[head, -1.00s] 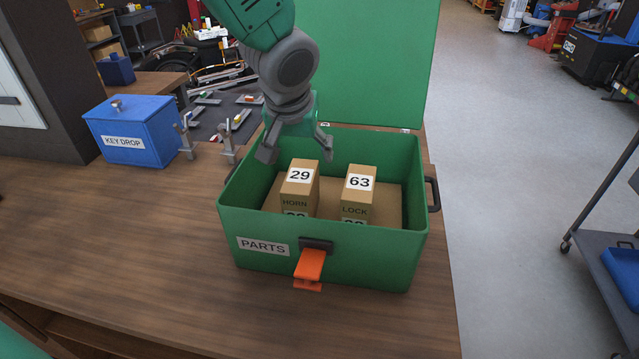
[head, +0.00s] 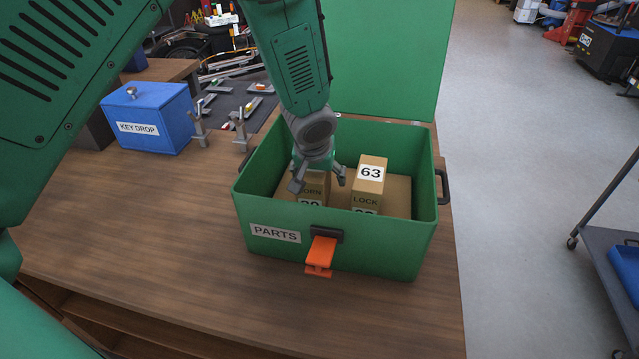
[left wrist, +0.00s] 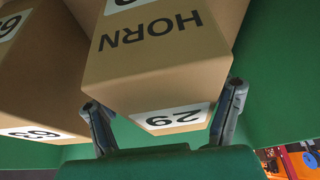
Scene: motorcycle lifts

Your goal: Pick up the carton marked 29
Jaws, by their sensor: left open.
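The carton marked 29 (head: 312,188), a brown box labelled HORN, stands in the green PARTS box (head: 335,247). My left gripper (head: 318,186) is over it and hides its top in the head view. In the left wrist view, the 29 carton (left wrist: 157,70) lies between the two open fingers (left wrist: 168,118), one on each side of its labelled end. Whether the fingers touch it I cannot tell. The carton marked 63 (head: 368,183), labelled LOCK, stands to its right and also shows in the left wrist view (left wrist: 40,75). My right gripper is not in view.
The PARTS box's lid (head: 392,60) stands open at the back, and an orange latch (head: 321,255) hangs at its front. A blue KEY DROP box (head: 152,118) and grey clamps (head: 240,130) stand to the left. The wooden bench (head: 190,240) is clear in front.

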